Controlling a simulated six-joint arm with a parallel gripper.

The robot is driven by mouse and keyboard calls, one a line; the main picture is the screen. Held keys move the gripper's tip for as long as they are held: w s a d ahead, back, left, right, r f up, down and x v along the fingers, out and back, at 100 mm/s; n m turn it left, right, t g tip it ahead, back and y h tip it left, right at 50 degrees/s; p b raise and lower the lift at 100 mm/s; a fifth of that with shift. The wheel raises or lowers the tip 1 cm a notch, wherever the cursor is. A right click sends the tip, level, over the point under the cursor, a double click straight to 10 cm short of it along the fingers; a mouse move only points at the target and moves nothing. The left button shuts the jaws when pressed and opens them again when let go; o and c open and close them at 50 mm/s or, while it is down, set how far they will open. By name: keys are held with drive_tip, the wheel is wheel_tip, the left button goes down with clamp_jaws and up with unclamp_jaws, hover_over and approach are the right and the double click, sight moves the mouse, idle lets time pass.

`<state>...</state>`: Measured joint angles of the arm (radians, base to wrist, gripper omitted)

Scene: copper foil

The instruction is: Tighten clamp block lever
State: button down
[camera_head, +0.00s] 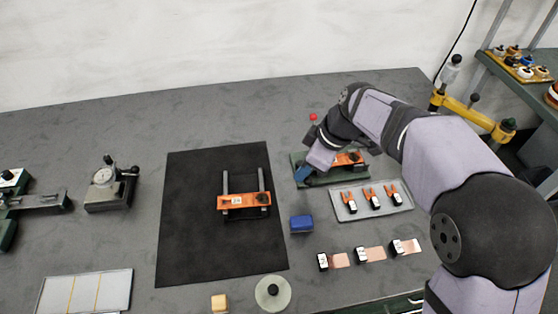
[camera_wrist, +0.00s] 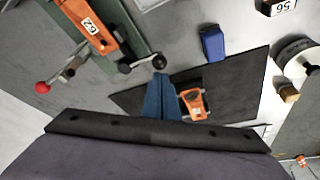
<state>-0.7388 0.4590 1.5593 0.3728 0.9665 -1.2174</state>
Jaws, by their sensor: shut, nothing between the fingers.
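The green fixture (camera_head: 322,178) holds an orange block (camera_head: 350,159) and stands behind the tray, partly hidden by my arm. In the wrist view the orange block (camera_wrist: 90,22) carries a number label. A lever with a red ball (camera_wrist: 42,87) sticks out on one side; the red ball also shows in the head view (camera_head: 313,117). A short lever with black knobs (camera_wrist: 140,64) sits at the fixture's end. My gripper (camera_wrist: 160,80) has blue fingers, shut and empty, with tips just below the black-knobbed lever in the picture. I cannot tell whether they touch. In the head view my gripper (camera_head: 303,174) is at the fixture's left end.
A black mat (camera_head: 190,220) bears a second orange block (camera_head: 240,201) on rails. A blue block (camera_head: 301,224) lies beside the mat. A grey tray (camera_head: 372,214) holds several orange-handled parts. Labelled copper pieces (camera_head: 372,253) lie in front. A dial gauge (camera_head: 104,177) stands left.

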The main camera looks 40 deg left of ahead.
drive_tip(key=shift+w+d, duration=0.2)
idle(0.5)
wheel_tip(320, 180, up, 11)
drive_tip(key=p, duration=0.1)
idle(0.8)
idle(0.3)
